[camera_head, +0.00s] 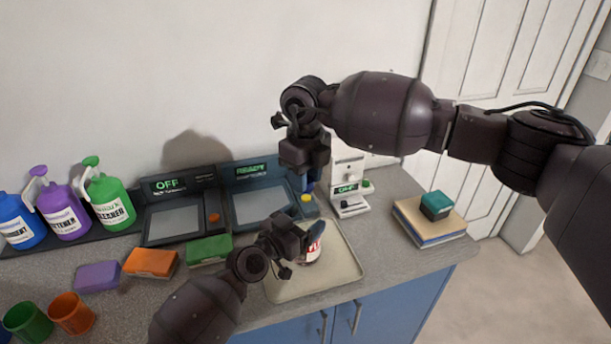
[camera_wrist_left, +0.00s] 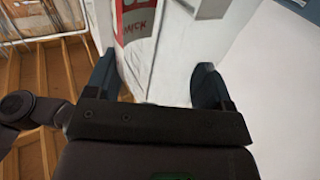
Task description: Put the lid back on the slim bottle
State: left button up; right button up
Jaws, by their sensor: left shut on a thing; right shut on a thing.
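The slim bottle (camera_head: 314,249), white with a red label, stands on the beige tray, partly hidden behind my left gripper (camera_head: 299,240). My left gripper is shut on the bottle. In the left wrist view the white bottle with red lettering (camera_wrist_left: 137,40) shows large between the fingers of my left gripper (camera_wrist_left: 156,82). My right gripper (camera_head: 304,182) comes in from the right and points down above the bottle. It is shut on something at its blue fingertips. I cannot make out the lid there; the fingers hide it. A gap shows between the right fingertips and the bottle.
The tray (camera_head: 343,272) lies near the counter's front edge. Two panels, OFF (camera_head: 172,220) and READY (camera_head: 262,206), stand behind. A white device (camera_head: 350,190) stands right of my right gripper. Sponges (camera_head: 150,262), cups (camera_head: 72,313) and pump bottles (camera_head: 110,203) fill the left; books (camera_head: 428,222) lie right.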

jog(key=m, duration=0.4)
jog(key=shift+m, duration=0.3)
jog(key=o, duration=1.1)
notch_tip(320, 180, up, 12)
pick_arm(q)
jog(key=o, duration=1.7)
jog(key=v, duration=1)
jog(key=shift+s+a+b, duration=0.25)
jog(key=shift+s+b, duration=0.05)
jog(key=shift+s, duration=0.05)
pick_arm(e)
jog(key=shift+f, duration=0.45)
